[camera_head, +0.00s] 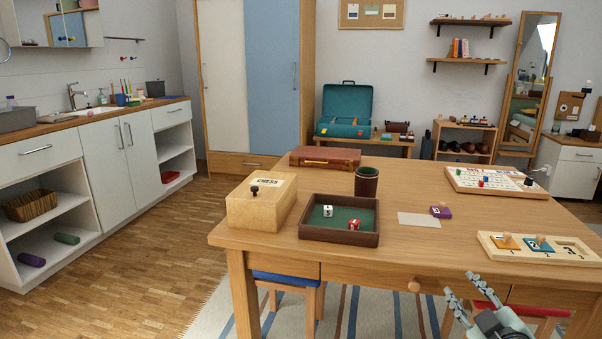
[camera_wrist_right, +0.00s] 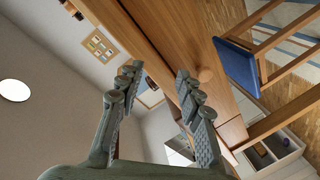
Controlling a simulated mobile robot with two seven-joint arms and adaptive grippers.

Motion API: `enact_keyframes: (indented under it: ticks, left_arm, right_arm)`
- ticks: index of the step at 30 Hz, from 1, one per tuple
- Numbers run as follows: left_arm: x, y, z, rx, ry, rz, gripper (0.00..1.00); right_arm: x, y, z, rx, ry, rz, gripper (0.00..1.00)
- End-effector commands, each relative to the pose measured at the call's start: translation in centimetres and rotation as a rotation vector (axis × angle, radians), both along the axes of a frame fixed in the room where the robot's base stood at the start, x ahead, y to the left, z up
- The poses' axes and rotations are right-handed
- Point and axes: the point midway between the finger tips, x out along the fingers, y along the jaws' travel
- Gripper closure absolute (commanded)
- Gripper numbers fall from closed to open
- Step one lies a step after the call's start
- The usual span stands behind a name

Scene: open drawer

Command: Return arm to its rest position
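My right gripper (camera_head: 464,288) comes in at the bottom right of the head view, in front of the table's near edge. Its two fingers are spread with nothing between them. The right wrist view shows the same open fingers (camera_wrist_right: 158,78). The table drawer (camera_head: 375,275) has a round wooden knob (camera_head: 414,285), which lies left of the gripper and apart from it. In the wrist view the knob (camera_wrist_right: 205,75) shows beside the right finger. The drawer front looks flush with the table. My left gripper is in neither view.
The wooden table (camera_head: 400,255) carries a chess box (camera_head: 262,203), a dice tray (camera_head: 339,241), a dark cup (camera_head: 366,183) and a number board (camera_head: 530,246). A blue-seated stool (camera_head: 287,278) and a red-seated stool (camera_head: 530,310) stand beneath. Floor is clear at left.

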Motion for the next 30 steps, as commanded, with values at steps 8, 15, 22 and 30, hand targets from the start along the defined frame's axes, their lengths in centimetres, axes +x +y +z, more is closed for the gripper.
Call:
enact_keyframes:
  ticks: [8,15,22,30]
  left_arm:
    - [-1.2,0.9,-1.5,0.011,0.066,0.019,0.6]
    - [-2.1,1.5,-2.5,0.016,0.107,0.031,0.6]
    - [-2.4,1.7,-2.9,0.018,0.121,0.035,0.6]
    - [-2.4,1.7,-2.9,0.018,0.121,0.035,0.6]
  right_arm:
    - [-11.2,-0.1,-18.1,0.237,0.547,-0.295,0.64]
    - [-22.4,3.7,-26.7,0.366,0.937,-0.413,0.64]
    - [-26.7,5.6,-28.8,0.405,1.076,-0.439,0.64]
    - [-26.7,5.6,-28.9,0.405,1.079,-0.439,0.64]
